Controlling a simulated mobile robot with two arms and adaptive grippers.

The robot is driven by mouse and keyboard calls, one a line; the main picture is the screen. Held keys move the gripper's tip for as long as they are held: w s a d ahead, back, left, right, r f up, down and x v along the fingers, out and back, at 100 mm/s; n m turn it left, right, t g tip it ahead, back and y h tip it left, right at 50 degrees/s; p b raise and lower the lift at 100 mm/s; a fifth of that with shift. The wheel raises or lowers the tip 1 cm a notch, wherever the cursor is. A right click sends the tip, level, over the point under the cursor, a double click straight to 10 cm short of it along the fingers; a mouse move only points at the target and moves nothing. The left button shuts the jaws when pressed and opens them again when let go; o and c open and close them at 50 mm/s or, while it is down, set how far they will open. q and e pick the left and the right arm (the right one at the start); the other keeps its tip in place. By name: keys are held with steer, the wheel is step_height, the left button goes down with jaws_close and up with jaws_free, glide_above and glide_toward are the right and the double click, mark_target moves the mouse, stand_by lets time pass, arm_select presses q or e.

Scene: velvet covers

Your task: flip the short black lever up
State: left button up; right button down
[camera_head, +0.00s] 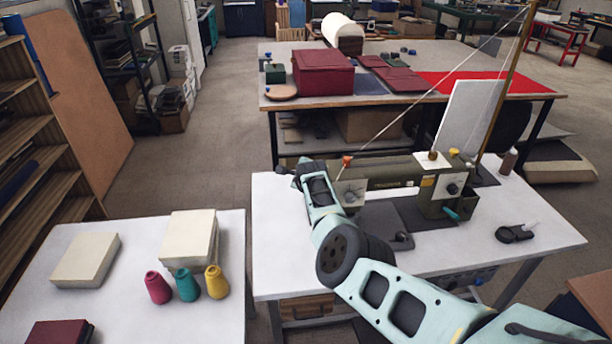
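An olive-green sewing machine (395,172) stands on a white table. Its left end carries a grey plate and an orange-red knob (346,160); its right end has a dial (452,188) and a teal handle (450,213). I cannot make out the short black lever; it may be too small or hidden behind my arm. My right arm comes in from the lower right and crosses in front of the table. My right gripper (309,174) is at the machine's left end, partly hidden by its own wrist; its fingertips are unclear. My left gripper is out of view.
A black tape-like item (514,234) and a brown bottle (507,161) are on the machine's table. A thin pole (506,75) with thread rises behind it. A separate left table holds pale blocks (189,238) and coloured cones (187,285).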

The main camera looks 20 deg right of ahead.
steer(key=shift+a+f, duration=0.15)
steer(key=shift+f, duration=0.1)
steer(key=c, duration=2.2)
jaws_free()
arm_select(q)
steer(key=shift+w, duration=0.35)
arm_select(e)
steer(key=o, duration=0.4)
steer(key=shift+r, duration=0.15)
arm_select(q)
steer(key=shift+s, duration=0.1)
arm_select(e)
steer(key=shift+r, duration=0.1)
steer(key=shift+s+r, duration=0.25)
steer(key=v, duration=0.6)
steer(key=shift+s, duration=0.3)
steer(key=shift+r, duration=0.15)
